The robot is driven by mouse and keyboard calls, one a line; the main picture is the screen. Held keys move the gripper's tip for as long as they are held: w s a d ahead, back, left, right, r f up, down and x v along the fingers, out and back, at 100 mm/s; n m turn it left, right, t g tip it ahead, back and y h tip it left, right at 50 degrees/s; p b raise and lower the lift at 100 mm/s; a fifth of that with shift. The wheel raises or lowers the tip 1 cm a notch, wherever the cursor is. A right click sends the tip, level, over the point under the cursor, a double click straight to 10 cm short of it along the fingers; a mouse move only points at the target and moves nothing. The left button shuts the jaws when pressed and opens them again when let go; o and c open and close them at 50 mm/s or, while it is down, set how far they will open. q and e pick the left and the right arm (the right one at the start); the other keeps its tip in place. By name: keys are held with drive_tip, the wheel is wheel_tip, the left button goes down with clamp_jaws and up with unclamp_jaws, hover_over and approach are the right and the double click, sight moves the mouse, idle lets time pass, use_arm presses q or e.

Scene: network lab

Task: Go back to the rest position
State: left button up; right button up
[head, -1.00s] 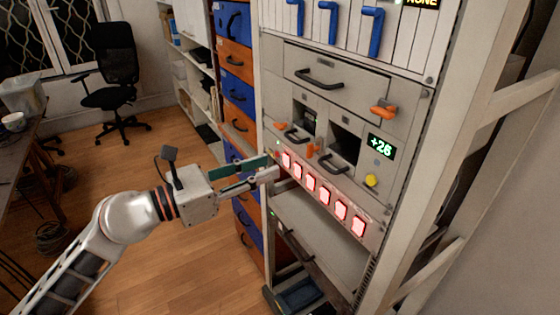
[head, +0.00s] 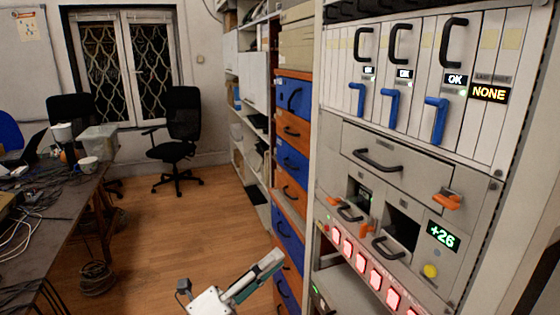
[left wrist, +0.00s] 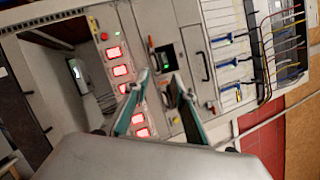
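My left gripper (head: 268,270) shows at the bottom of the head view, in front of the blue and orange drawers and left of the rack. In the left wrist view its two teal-edged fingers (left wrist: 161,76) stand apart with nothing seen between them. The rack's row of lit red buttons (head: 369,269) is to the right of the gripper. These buttons also show in the left wrist view (left wrist: 121,71), beyond the fingers. My right gripper is in neither view.
The equipment rack (head: 400,135) fills the right, with blue handles (head: 391,105) and a green +26 display (head: 442,236). Drawers (head: 292,160) stand beside it. A cluttered table (head: 55,225) is at left, an office chair (head: 180,135) behind. The wooden floor (head: 180,240) between is open.

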use_arm(q)
drive_tip(key=s+a+f+n+t+y, duration=0.1)
drive_tip(key=a+f+n+t+y, duration=0.1)
drive_tip(key=a+f+n+y, duration=0.55)
drive_tip(key=s+a+f+n+t+y, duration=0.1)
drive_tip(key=a+f+n+t+y, duration=0.3)
drive_tip(key=f+n, duration=0.75)
drive_tip(key=s+a+f+n+g+y, duration=0.1)
drive_tip(key=s+a+f+n+g, duration=0.3)
drive_tip(key=s+f, duration=0.4)
drive_tip(key=s+a+f+n+g+y, duration=0.2)
drive_tip(key=s+a+f+n+g, duration=0.2)
drive_tip(key=s+f, duration=0.5)
wheel_tip(320, 180, down, 4)
drive_tip(key=shift+a+f+n+g, duration=0.25)
drive_tip(key=shift+a+n+g, duration=0.05)
drive_tip(key=shift+n, duration=0.7)
drive_tip(key=shift+w, duration=0.1)
drive_tip(key=shift+c, duration=0.4)
